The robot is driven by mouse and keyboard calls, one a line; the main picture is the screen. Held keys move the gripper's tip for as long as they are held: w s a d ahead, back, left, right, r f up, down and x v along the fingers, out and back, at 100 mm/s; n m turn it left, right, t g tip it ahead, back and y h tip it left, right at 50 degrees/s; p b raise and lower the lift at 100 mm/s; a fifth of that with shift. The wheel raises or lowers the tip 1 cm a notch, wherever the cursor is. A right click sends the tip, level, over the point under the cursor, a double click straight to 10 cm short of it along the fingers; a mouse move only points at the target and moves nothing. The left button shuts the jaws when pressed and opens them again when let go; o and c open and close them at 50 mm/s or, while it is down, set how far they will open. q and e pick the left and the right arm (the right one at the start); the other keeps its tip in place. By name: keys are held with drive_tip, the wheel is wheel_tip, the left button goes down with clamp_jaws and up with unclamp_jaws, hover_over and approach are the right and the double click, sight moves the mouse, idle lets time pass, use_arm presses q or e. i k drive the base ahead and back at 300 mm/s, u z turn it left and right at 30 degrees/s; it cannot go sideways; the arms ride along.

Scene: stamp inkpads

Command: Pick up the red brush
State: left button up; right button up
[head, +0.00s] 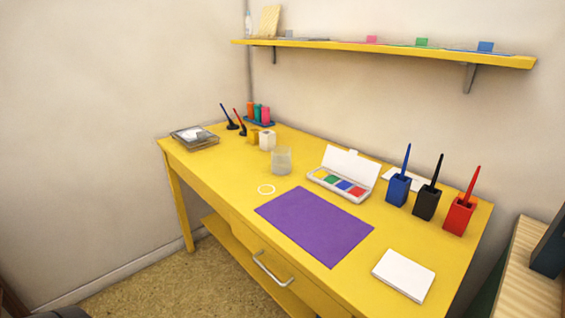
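A red brush (472,184) stands upright, tilted slightly right, in a square red holder (459,217) at the right of the yellow table (215,163). Its lower end is hidden inside the holder. Another thin red-handled tool (238,117) leans at the far left of the table; it is too small to tell exactly what it is. Neither of my grippers is in view.
A black holder (426,206) and a blue holder (398,191), each with a brush, stand left of the red one. A white pad (404,275) lies in front. An open paint box (345,184), purple mat (314,226) and clear cup (281,161) occupy the middle. A shelf (400,50) hangs above.

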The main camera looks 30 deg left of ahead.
sight(470, 190)
drive_tip(key=k, duration=1.3)
drive_tip(key=z, duration=0.7)
drive_tip(key=i, duration=1.2)
drive_tip(key=u, duration=0.1)
